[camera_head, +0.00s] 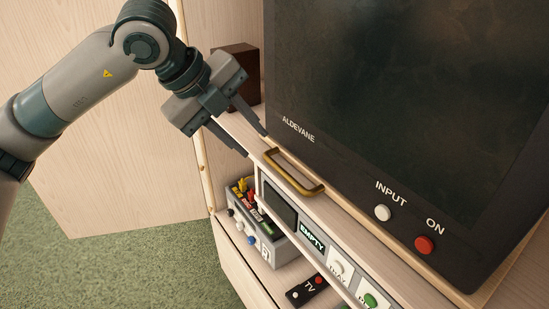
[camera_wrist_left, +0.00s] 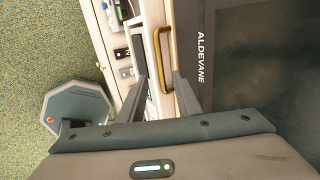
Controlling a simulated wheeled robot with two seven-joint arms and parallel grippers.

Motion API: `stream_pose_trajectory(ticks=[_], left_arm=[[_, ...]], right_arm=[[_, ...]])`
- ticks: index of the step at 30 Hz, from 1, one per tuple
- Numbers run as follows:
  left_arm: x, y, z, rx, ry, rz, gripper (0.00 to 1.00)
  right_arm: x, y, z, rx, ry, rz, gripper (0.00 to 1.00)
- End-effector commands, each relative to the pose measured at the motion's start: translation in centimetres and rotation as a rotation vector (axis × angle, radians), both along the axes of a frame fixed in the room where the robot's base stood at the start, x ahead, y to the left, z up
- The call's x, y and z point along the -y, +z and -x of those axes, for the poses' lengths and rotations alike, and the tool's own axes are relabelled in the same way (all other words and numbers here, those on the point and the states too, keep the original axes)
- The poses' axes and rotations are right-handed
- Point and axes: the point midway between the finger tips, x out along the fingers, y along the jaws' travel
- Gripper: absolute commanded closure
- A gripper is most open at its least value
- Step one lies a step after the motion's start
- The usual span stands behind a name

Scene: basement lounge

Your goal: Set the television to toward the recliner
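The television (camera_head: 400,90) is a large dark set marked ALDEVANE, with a white INPUT button (camera_head: 382,212) and a red ON button (camera_head: 424,244). Its screen is dark. A brass handle (camera_head: 297,178) is fixed to the front edge of the pale wooden board under it. My left gripper (camera_head: 254,141) is open and empty, just left of the handle, with one finger near the set's lower left corner. In the left wrist view, the handle (camera_wrist_left: 167,62) lies ahead, between the lines of the two fingers (camera_wrist_left: 161,78); contact cannot be made out. My right gripper is not in view.
A dark brown box (camera_head: 240,62) stands left of the set. A wooden panel (camera_head: 110,150) stands at left; green carpet (camera_head: 130,265) is open below.

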Motion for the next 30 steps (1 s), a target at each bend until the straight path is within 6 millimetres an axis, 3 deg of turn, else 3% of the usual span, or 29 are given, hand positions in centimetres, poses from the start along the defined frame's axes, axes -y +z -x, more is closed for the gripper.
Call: stream_pose_trajectory(ticks=[15,21,30], left_arm=[[4.0,-7.3,-2.9,-0.004,0.001,-0.001,0.69],[4.8,-9.0,-3.5,-0.003,0.001,0.000,0.69],[5.0,-9.6,-3.8,0.000,0.001,-0.001,0.69]], right_arm=[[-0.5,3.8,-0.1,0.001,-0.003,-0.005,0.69],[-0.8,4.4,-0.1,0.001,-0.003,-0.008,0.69],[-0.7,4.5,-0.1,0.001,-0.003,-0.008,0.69]])
